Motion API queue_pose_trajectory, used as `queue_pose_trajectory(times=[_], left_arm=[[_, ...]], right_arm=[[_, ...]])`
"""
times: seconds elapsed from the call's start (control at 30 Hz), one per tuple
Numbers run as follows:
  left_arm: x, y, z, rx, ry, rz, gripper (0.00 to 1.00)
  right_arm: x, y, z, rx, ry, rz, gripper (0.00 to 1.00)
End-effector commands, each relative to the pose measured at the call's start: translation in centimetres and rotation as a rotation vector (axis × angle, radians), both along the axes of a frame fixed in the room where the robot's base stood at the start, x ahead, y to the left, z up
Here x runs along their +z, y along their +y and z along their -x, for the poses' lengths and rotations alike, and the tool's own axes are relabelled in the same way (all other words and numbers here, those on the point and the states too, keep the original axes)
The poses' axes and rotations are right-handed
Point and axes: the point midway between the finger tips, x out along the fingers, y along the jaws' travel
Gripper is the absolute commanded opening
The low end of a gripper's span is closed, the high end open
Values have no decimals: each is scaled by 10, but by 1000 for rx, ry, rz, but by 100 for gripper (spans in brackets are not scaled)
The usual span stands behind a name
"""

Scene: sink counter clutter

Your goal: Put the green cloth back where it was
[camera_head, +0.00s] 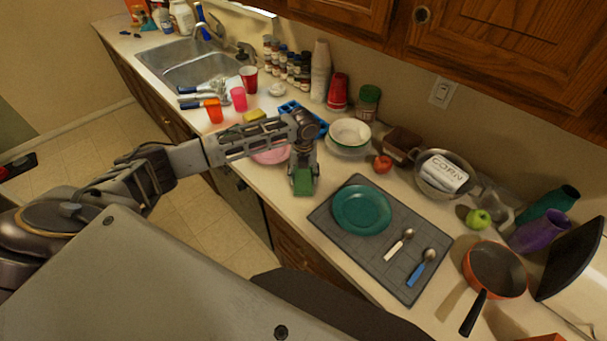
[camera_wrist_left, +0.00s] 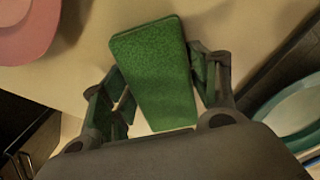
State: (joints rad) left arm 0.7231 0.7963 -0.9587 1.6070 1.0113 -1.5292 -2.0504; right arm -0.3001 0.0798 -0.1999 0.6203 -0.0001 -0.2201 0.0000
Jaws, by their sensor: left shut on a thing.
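The green cloth (camera_head: 303,183) is a small folded block at the front part of the counter, left of the grey mat. My left gripper (camera_head: 303,170) points down over it. In the left wrist view the cloth (camera_wrist_left: 155,75) sits between the two fingers of my left gripper (camera_wrist_left: 160,90), which is shut on it. The cloth is slightly tilted between them. I cannot tell whether it touches the counter or hangs just above it. My right gripper is not in view.
A pink bowl (camera_head: 270,157) stands left of the gripper, partly behind my arm. The grey mat (camera_head: 345,254) on the right holds a teal plate (camera_head: 360,209) and two spoons. Stacked bowls (camera_head: 350,133) and a red tomato (camera_head: 382,162) lie behind. A yellow sponge (camera_head: 255,115) lies near the sink.

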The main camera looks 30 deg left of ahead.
Motion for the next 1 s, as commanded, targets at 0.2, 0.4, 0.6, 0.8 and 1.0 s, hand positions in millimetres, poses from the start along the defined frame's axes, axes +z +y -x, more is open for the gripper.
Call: queue_pose_trajectory(times=[0.2, 0.4, 0.6, 0.8, 1.0], left_arm=[[-1, 0, 0, 0, 0, 0, 41], [-3, 0, 0, 0, 0, 0, 76], [-2, 0, 0, 0, 0, 0, 82], [-2, 0, 0, 0, 0, 0, 82], [5, 0, -1, 0, 0, 1, 82]], right_arm=[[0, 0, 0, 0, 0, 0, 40], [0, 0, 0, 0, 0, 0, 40], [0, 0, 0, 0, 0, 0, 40], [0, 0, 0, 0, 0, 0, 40], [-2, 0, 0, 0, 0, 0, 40]])
